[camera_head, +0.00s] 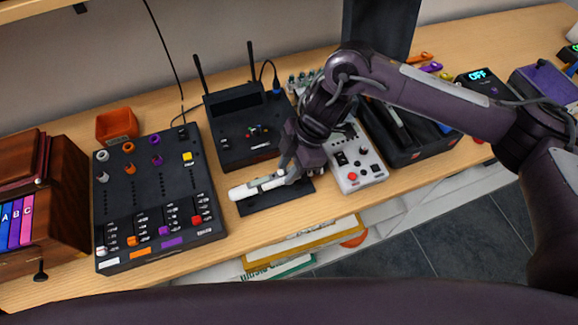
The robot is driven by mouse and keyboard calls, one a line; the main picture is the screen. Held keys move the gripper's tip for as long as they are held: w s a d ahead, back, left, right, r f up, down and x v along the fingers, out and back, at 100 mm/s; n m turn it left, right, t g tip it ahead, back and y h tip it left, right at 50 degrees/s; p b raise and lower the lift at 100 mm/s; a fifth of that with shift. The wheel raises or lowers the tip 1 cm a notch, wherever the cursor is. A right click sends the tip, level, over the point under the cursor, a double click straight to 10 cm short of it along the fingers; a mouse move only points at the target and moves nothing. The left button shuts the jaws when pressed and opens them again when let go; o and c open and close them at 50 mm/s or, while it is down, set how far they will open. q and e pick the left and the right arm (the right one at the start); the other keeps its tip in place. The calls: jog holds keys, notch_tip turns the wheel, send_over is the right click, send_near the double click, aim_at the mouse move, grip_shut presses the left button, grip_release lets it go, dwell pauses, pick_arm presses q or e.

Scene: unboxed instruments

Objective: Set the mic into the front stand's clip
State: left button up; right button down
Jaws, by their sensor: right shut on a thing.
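The white mic (249,188) lies nearly level just above or on a flat black plate (262,207) at the table's front edge, with its rounded head toward the left. My right gripper (283,174) is shut on the mic near its right end, reaching in from the right. The gripper hides the mic's right end and part of the plate. I cannot make out a stand clip clearly; one may be hidden under the mic or gripper. My left gripper is not in view.
A black mixer (160,240) stands left of the mic. A black receiver (240,150) with two antennas is behind it, and a white-topped box (362,180) stands close on the right. An orange tray (116,125) and wooden case (38,200) are at the left.

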jog(key=shift+f, duration=0.4)
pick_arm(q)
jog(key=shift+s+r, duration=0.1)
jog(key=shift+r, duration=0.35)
pick_arm(e)
jog(key=shift+f, duration=0.35)
jog(key=c, duration=1.1)
grip_release()
jog(key=shift+f, duration=0.1)
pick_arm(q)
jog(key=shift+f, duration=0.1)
pick_arm(e)
jog(key=shift+o, duration=0.2)
